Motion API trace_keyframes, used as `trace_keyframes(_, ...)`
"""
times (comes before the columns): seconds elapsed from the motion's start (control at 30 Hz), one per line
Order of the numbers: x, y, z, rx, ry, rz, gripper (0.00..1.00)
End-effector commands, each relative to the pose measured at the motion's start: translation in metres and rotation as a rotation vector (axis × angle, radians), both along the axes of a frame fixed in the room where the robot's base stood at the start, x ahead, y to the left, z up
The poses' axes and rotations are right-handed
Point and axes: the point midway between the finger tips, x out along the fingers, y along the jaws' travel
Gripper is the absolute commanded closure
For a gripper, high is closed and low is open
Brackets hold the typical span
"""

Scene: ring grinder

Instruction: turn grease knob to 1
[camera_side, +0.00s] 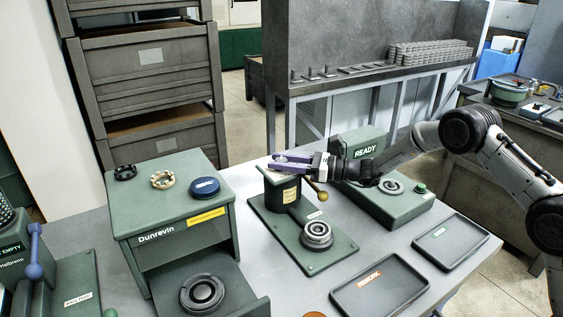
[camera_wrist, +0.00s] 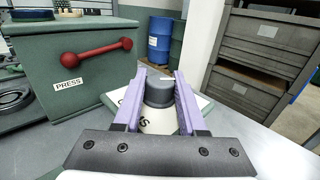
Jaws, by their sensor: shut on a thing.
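The grease knob (camera_wrist: 160,88) is a dark grey round knob with a pale mark on top. It stands on a white dial plate (camera_wrist: 158,122) with partly covered lettering. My gripper (camera_wrist: 161,84) has one purple finger on each side of the knob and is shut on it. In the side view my gripper (camera_side: 277,162) reaches in from the right, level, over the top of a green pedestal (camera_side: 283,193). The knob cannot be made out clearly there. The dial's numbers and the setting the knob points to are hidden or too small to read.
A green Dunrevin box (camera_side: 175,205) stands left of the pedestal. Its red bar handle (camera_wrist: 95,52) shows in the wrist view. A ball-ended lever (camera_side: 322,195) is close to my gripper. The READY unit (camera_side: 385,205) stands behind right; two dark trays (camera_side: 380,287) lie in front.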

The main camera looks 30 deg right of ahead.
Motion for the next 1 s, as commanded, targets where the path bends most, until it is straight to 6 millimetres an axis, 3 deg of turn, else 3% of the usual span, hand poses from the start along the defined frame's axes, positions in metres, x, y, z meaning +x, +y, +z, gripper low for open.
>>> trace_keyframes(0.4,0.0011,-0.0001,0.0018,0.000,-0.005,0.296,1.00)
trace_keyframes(0.8,0.0001,-0.0001,0.0017,-0.001,-0.001,0.322,1.00)
trace_keyframes(0.83,0.0001,-0.0001,0.0017,-0.001,-0.001,0.322,0.54)
trace_keyframes(0.97,0.0001,-0.0002,0.0013,-0.001,-0.001,0.321,0.31)
trace_keyframes(1.0,0.0001,-0.0002,0.0011,-0.001,-0.001,0.321,0.30)
